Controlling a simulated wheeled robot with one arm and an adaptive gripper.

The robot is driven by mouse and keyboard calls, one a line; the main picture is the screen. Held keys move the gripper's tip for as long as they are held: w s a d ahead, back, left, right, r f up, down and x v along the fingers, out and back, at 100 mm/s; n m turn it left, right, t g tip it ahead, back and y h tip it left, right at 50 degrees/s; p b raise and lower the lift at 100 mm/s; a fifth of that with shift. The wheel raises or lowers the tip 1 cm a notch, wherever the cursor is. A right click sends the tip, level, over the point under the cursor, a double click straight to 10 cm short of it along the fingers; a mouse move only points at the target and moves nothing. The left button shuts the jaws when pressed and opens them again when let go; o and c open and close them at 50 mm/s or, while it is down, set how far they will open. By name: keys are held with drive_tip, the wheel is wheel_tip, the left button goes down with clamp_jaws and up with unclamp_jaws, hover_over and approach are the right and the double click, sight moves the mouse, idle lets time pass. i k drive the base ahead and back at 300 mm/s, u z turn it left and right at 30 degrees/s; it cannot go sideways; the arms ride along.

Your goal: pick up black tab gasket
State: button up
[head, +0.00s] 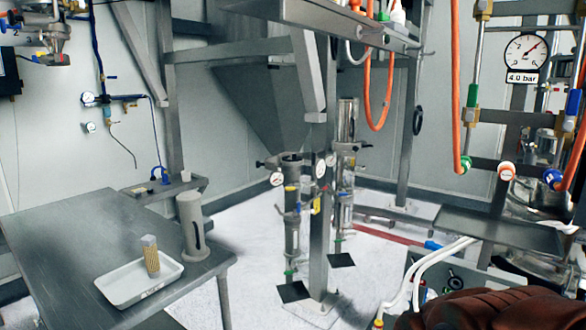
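A small black ring-like piece (417,121) hangs against the grey upright post right of centre in the head view. It may be the black tab gasket, but it is too small to tell for sure, and no tab can be made out. Two flat dark square pieces show low under the vertical pipe assemblies, one on the left (293,292) and one on the right (341,260). I cannot tell what they are. My gripper is not in view.
A steel table (80,235) at left bears a white tray (118,288) with a yellowish block (150,256) and a grey slotted cylinder (193,228). A steel shelf (500,229), orange hoses and a pressure gauge (526,52) crowd the right. A brown bulky shape (490,310) fills the lower right.

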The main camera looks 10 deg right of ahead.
sight(284, 159)
drive_tip(key=u, duration=0.95)
drive_tip(key=i, duration=1.65)
drive_tip(key=z, duration=0.75)
